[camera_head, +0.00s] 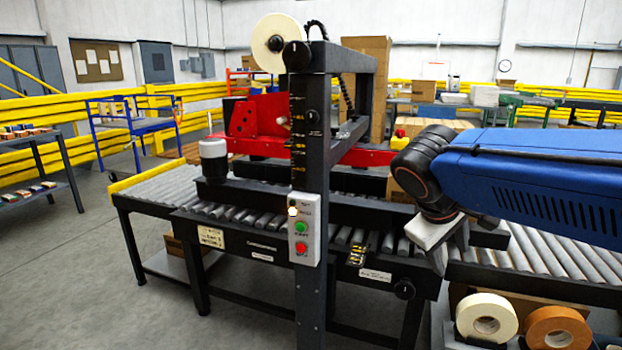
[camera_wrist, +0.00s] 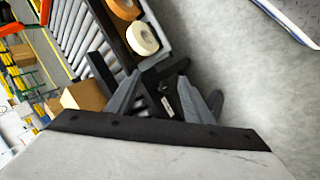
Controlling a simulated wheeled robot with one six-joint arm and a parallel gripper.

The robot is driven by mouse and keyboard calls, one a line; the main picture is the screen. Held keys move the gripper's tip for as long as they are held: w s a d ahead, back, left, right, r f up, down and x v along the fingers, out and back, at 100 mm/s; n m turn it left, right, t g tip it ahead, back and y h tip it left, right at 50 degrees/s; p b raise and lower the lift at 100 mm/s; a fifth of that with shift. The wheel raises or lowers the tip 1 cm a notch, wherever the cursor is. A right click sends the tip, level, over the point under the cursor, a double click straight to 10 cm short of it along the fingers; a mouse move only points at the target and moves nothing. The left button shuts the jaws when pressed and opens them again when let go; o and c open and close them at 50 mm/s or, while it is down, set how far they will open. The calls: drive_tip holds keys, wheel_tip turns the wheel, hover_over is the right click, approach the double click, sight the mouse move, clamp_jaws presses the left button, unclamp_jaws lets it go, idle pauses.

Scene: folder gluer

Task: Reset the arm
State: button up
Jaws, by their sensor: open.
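My blue arm (camera_head: 545,180) reaches in from the right in the head view. My gripper (camera_head: 440,262) points downward at the front edge of the roller conveyor (camera_head: 575,255), right of the machine's control box. In the wrist view my gripper (camera_wrist: 160,82) shows two grey fingers spread apart with nothing between them. A dark part of the machine with a small label lies beyond the fingers. In the head view the fingertips are partly hard to tell from the dark frame.
The taping machine's upright post (camera_head: 310,150) carries a control box (camera_head: 303,230) with green and red buttons. Tape rolls, one white (camera_head: 487,317) and one orange (camera_head: 558,328), sit below the conveyor at the right. Open grey floor (camera_head: 70,270) lies at the left front.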

drive_tip(key=s+d+f+m+y, duration=0.1)
drive_tip(key=s+f+m+y, duration=0.4)
drive_tip(key=s+f, duration=0.8)
drive_tip(key=shift+s+d+t, duration=0.25)
drive_tip(key=shift+s+t, duration=0.15)
drive_tip(key=shift+s, duration=0.35)
